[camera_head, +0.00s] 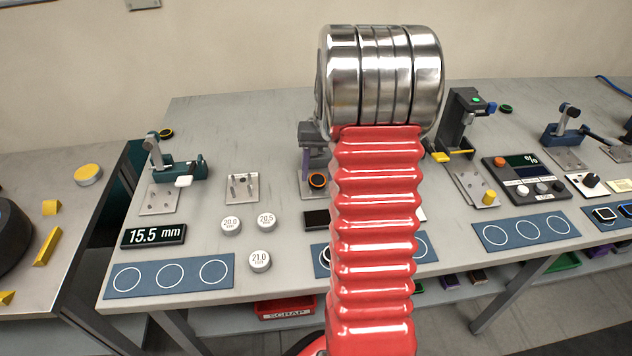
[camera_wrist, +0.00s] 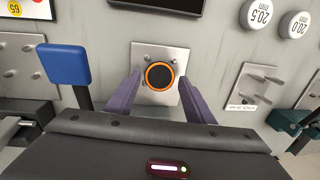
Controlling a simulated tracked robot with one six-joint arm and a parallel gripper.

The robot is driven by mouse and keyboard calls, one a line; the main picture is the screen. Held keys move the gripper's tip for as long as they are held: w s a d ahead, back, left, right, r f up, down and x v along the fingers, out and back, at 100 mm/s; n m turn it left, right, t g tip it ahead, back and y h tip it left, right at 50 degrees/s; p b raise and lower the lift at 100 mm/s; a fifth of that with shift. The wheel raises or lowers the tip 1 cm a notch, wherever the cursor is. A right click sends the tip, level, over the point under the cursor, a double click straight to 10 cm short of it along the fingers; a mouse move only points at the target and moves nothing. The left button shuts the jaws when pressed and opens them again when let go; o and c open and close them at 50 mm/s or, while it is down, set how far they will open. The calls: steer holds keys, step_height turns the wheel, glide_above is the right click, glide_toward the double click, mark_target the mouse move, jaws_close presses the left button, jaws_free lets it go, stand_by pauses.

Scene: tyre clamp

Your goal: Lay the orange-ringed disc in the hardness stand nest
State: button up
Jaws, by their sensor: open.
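The orange-ringed disc (camera_wrist: 159,76), black in the middle, lies on a square metal plate (camera_wrist: 143,53) with screws at its far edge. It also shows in the head view (camera_head: 317,181), left of my red arm sleeve. My gripper (camera_wrist: 157,88) has two purple fingers, open, one on each side of the disc with gaps between. In the head view my gripper (camera_head: 308,165) is partly behind my arm. I cannot tell for sure which fixture is the hardness stand; a dark stand with a green button (camera_head: 465,125) stands right of my arm.
A blue pad on a post (camera_wrist: 66,63) stands close to my gripper in the wrist view.

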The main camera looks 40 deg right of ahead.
mark_target(318, 178)
steer(key=shift+f, duration=0.6)
steer(key=c, duration=0.9)
steer(key=shift+r, duration=0.1)
step_height(318, 178, up, 18)
steer(key=shift+f, duration=0.1)
stand_by(0.7)
